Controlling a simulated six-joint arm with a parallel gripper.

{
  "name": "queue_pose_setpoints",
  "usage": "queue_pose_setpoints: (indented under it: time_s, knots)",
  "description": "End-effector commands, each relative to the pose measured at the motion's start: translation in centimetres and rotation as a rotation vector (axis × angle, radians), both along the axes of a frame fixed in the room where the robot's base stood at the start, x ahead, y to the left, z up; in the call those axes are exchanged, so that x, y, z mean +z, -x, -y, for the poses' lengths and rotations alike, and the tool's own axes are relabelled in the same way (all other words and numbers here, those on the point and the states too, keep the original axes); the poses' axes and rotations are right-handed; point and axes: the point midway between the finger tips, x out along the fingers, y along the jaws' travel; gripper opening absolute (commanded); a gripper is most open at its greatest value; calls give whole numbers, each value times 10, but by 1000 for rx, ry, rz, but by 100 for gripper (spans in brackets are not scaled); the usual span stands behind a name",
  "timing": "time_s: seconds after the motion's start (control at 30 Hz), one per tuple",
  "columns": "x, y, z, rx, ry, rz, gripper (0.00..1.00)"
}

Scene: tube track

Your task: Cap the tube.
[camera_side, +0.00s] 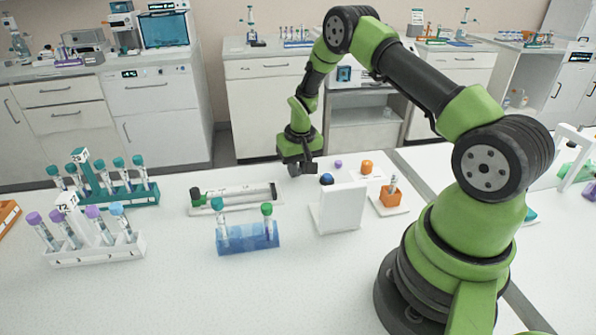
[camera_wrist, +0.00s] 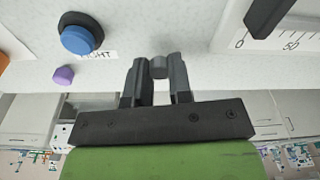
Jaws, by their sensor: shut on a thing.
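My gripper (camera_wrist: 159,66) is shut on a small grey round piece (camera_wrist: 158,67), likely a cap, held between its fingertips. In the side view my gripper (camera_side: 298,170) hangs over the bench, between the white tray and the upright white panel, and the held piece cannot be made out. A small tube (camera_side: 392,184) stands upright in an orange block (camera_side: 390,199) to the right; whether its top is open is too small to tell. A purple cap (camera_side: 338,164) and an orange cap (camera_side: 367,167) sit on the bench right of my gripper. The purple cap (camera_wrist: 63,75) also shows in the wrist view.
A blue-and-black round knob (camera_wrist: 79,36) is partly behind the white panel (camera_side: 341,208). A blue rack (camera_side: 248,237), a white rack (camera_side: 98,252) and a teal rack (camera_side: 120,196) hold capped tubes.

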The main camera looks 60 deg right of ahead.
Motion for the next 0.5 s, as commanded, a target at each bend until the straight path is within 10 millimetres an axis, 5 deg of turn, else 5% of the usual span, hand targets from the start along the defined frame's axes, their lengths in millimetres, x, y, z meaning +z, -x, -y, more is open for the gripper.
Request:
queue_pose_setpoints:
  time_s: [0.5]
  knots:
    - [92,10,7,-49,3,-1,8]
